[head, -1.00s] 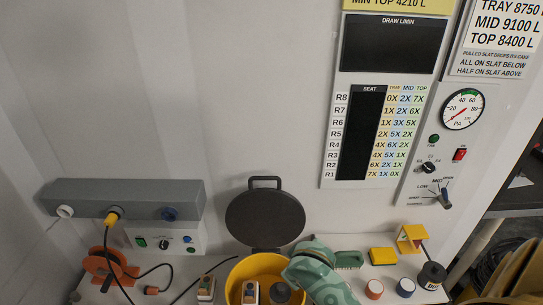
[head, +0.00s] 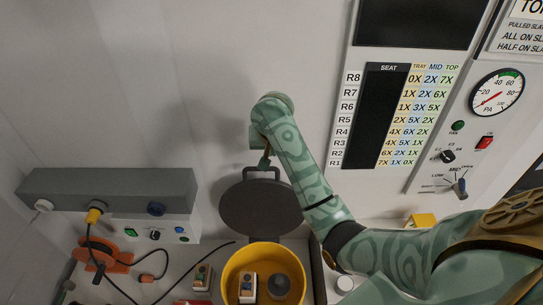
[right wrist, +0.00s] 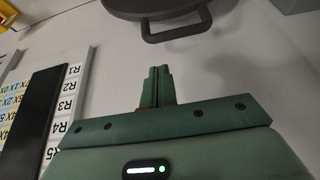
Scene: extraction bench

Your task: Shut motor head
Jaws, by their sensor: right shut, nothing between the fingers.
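The dark round lid with a loop handle, which I take as the motor head, stands raised against the wall behind the yellow bucket (head: 229,273). Its disc (head: 262,210) is in the head view, with the handle at its top edge. In the right wrist view the lid's edge and handle (right wrist: 178,31) show at the top. My right gripper (head: 265,161) points down just above the handle in the head view. In the right wrist view its fingertips (right wrist: 158,72) are together, empty and apart from the handle. My left gripper is not in view.
A grey box with a yellow plug (head: 95,215) is at the left, with black cables running from it. The bucket holds a small bottle-like item (head: 247,288) and a grey round piece (head: 279,286). A seat chart (head: 415,115) and gauge (head: 497,92) are at the right.

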